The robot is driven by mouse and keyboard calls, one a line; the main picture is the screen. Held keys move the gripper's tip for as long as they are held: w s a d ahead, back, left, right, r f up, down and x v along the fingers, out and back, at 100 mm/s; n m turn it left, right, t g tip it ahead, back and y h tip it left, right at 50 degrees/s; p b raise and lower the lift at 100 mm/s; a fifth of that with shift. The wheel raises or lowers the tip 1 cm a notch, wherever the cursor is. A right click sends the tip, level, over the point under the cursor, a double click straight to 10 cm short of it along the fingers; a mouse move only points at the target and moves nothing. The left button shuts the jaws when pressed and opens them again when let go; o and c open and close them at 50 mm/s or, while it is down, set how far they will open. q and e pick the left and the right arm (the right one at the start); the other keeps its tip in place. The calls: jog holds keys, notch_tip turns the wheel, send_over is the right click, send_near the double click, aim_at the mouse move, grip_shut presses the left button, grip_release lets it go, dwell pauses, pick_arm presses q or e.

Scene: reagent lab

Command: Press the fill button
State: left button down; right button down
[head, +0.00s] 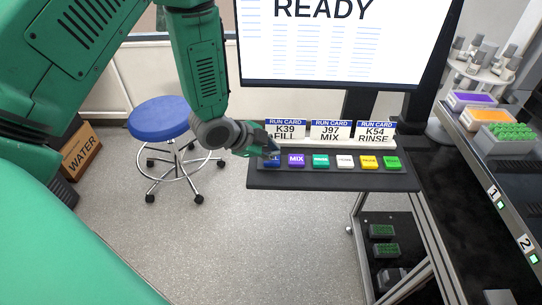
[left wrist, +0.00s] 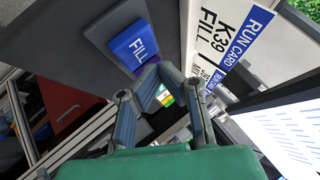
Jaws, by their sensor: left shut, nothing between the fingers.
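The blue FILL button (head: 269,163) is at the left end of the row on the dark panel (head: 320,180). In the head view my left gripper (head: 272,151) covers much of it from above. The left wrist view shows the button's FILL label (left wrist: 140,46) clear of the fingers. My left gripper (left wrist: 158,70) is shut and empty, its tips close to the lower edge of the button there. I cannot tell whether they touch it. The K39 FILL run card (head: 286,131) stands behind the button. My right gripper is not in view.
The purple MIX button (head: 297,160) is close on the right, then the teal RINSE button (head: 321,161) and several more. A monitor (head: 340,45) reading READY stands behind. A blue stool (head: 160,118) and a WATER box (head: 80,152) are at left.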

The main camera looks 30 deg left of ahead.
aim_at(275, 160)
pick_arm(q)
jog(key=shift+d+r, duration=0.2)
jog(key=shift+r, duration=0.1)
jog(key=r+p, duration=0.3)
jog(key=shift+d+r, duration=0.25)
jog(key=shift+d, duration=0.05)
jog(key=shift+a+r+p, duration=0.2)
jog(key=shift+r+p, duration=0.4)
jog(key=shift+p, duration=0.05)
jog(key=shift+a+f, duration=0.15)
jog(key=shift+a, duration=0.1)
jog(key=shift+d, duration=0.3)
